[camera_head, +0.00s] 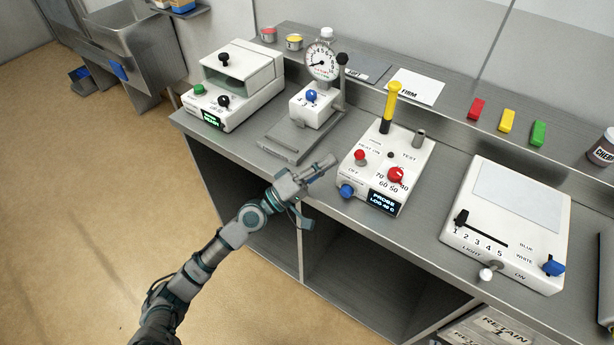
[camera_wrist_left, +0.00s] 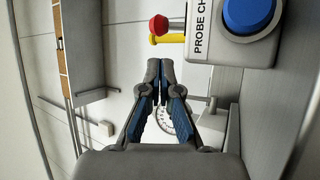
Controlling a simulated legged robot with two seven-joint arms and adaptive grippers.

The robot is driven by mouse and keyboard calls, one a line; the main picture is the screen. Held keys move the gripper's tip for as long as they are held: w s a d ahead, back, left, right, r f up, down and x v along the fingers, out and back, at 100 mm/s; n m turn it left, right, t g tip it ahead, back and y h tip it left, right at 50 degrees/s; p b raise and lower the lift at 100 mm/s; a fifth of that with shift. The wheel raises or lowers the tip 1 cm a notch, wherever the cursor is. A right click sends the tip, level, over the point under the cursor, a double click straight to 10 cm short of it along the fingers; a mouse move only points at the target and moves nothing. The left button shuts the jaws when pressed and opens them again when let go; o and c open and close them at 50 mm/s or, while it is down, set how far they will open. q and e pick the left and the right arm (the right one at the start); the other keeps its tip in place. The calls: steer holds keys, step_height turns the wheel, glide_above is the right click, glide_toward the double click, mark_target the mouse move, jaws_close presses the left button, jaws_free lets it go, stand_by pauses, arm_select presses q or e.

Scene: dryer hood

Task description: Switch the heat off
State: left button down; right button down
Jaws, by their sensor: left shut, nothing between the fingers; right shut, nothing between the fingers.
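The white heater box (camera_head: 407,160) stands on the bench. It has a red ball-tipped lever (camera_head: 360,155) between a "HEAT ON" label above and a small label below. It also has a red dial (camera_head: 395,175), a blue knob (camera_head: 347,191), a lit display (camera_head: 384,201) and an upright yellow-handled probe (camera_head: 389,105). My left gripper (camera_head: 331,161) is shut and empty, just left of the box and apart from the lever. In the left wrist view its fingertips (camera_wrist_left: 160,66) lie below the red ball (camera_wrist_left: 158,25), with the blue knob (camera_wrist_left: 250,12) to the upper right. My right gripper is out of view.
A gauge stand (camera_head: 321,65) with a grey base plate is left of the heater box. A white device (camera_head: 235,85) is further left. A light box (camera_head: 507,225) is to the right. Coloured blocks (camera_head: 507,121) and a jar (camera_head: 603,149) sit on the rear ledge.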

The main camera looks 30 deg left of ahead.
arm_select(q)
steer(key=v, duration=0.6)
steer(key=shift+f, duration=0.2)
steer(key=shift+s, duration=0.1)
